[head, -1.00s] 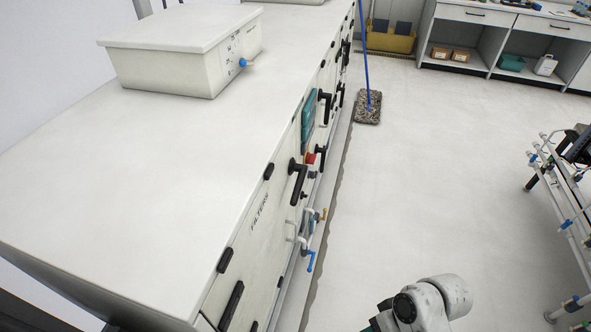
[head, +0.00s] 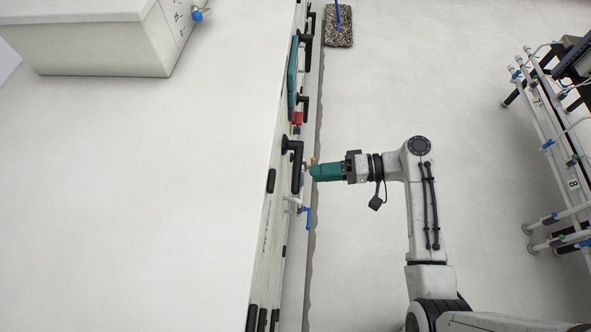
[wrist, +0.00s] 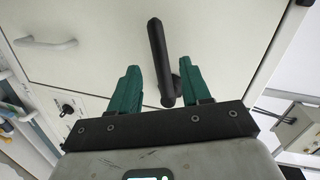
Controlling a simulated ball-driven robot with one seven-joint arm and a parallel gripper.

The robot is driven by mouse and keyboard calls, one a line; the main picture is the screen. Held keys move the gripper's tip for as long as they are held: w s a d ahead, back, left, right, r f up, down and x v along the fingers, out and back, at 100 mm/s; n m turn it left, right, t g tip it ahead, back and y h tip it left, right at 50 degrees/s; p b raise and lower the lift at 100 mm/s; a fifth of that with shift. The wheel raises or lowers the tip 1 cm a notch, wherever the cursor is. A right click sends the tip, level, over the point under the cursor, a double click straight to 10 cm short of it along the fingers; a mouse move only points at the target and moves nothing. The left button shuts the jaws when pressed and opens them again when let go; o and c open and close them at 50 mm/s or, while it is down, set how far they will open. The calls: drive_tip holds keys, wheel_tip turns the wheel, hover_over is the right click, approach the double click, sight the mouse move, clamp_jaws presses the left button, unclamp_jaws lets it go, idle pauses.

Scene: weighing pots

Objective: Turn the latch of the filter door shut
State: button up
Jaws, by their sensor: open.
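The latch of the filter door is a black lever handle (head: 297,168) on the front of the long white cabinet. It also shows in the wrist view (wrist: 156,50) as a black bar standing nearly upright in the picture. The white filter door (wrist: 95,65) lies flat behind it. My gripper (head: 314,171) is just in front of the latch. In the wrist view, its green fingers (wrist: 159,72) are open, with the lower part of the lever seen between them, nearer the right finger. I cannot tell whether a finger touches it. The lever's pivot is partly hidden.
A white handle (wrist: 45,43) and a small black knob (wrist: 68,108) sit left in the wrist view. A blue-handled valve (head: 307,216) is close below the gripper. A pipe rack (head: 545,130) stands right and a mop (head: 338,25) lies ahead. The floor between is clear.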

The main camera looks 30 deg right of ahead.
sight(297, 177)
drive_tip(key=x, duration=0.6)
drive_tip(key=shift+w+a+f, duration=0.1)
drive_tip(key=shift+a, duration=0.25)
drive_tip(key=shift+c, duration=0.3)
clamp_jaws()
